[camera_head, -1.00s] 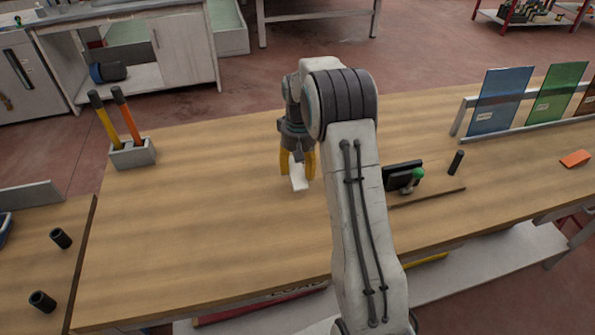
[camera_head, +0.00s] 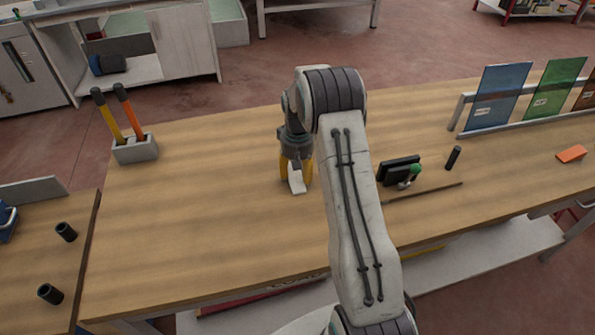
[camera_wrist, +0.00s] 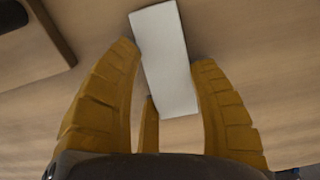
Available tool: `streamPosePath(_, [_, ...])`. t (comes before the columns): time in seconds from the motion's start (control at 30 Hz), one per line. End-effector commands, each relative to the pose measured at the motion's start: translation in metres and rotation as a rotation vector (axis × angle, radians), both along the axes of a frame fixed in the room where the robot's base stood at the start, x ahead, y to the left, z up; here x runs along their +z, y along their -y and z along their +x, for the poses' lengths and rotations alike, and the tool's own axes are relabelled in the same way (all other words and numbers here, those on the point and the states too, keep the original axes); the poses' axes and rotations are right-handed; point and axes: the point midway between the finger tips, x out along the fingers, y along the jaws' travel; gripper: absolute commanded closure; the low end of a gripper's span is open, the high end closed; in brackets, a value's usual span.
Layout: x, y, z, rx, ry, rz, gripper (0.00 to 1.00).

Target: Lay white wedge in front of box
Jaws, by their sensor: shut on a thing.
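The white wedge (camera_head: 297,184) is a small pale block near the middle of the wooden table. It also shows in the wrist view (camera_wrist: 165,58), between the yellow fingers. My gripper (camera_head: 296,175) points down and is shut on the wedge. The wedge is at or just above the tabletop; I cannot tell if it touches. A grey box-like holder (camera_head: 135,151) with a yellow and an orange handle stands at the table's left. A small black box-shaped thing (camera_head: 397,168) is right of my arm. I cannot tell which one the task calls the box.
A green-topped item (camera_head: 415,170) and a thin dark rod (camera_head: 425,193) lie by the black thing. A black cylinder (camera_head: 453,158) stands farther right. Coloured panels (camera_head: 497,95) stand in a rack at the back right. An orange block (camera_head: 571,153) lies right.

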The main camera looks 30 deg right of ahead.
Motion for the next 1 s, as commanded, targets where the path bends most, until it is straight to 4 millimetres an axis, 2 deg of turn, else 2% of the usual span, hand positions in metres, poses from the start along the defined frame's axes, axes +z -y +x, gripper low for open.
streamPosePath(0.13, [-0.004, 0.000, 0.000, 0.000, 0.000, 0.000, 0.80])
streamPosePath(0.17, [-0.002, 0.000, 0.000, 0.000, 0.000, 0.000, 0.43])
streamPosePath(0.4, [-0.002, 0.000, 0.000, 0.000, 0.000, 0.000, 0.22])
streamPosePath(0.77, [0.003, 0.000, 0.000, 0.000, 0.002, 0.000, 0.22])
streamPosePath(1.0, [0.037, 0.000, 0.001, 0.000, 0.005, -0.001, 0.22])
